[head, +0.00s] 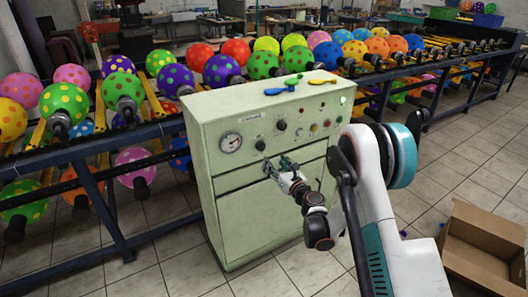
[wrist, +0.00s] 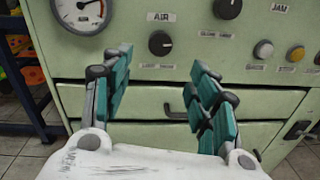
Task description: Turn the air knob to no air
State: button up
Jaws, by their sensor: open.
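The air knob (wrist: 160,43) is a round black knob on the pale green control panel, under a label reading AIR. In the head view the knob (head: 260,145) sits right of the gauge. Its exact setting is too small to read. My gripper (wrist: 160,68) is open and empty, with teal-padded fingers on either side below the knob in the wrist picture. In the head view my gripper (head: 279,164) is in front of the cabinet's upper part, just below the knob row. I see no contact with the knob.
A pressure gauge (wrist: 82,12) is left of the knob; another black knob (wrist: 228,8) and buttons are right. A drawer handle (wrist: 173,115) shows between the fingers. Balloon racks (head: 95,145) stand behind the cabinet (head: 235,215). An open cardboard box (head: 480,265) is on the floor at right.

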aim_at(262, 148)
jog(key=b+x, duration=0.2)
jog(key=x, duration=0.7)
jog(key=shift+w+a+f+b, duration=0.15)
jog(key=shift+w+b, duration=0.05)
jog(key=shift+b, duration=0.1)
jog(key=shift+x, duration=0.9)
jog(key=c, duration=1.1)
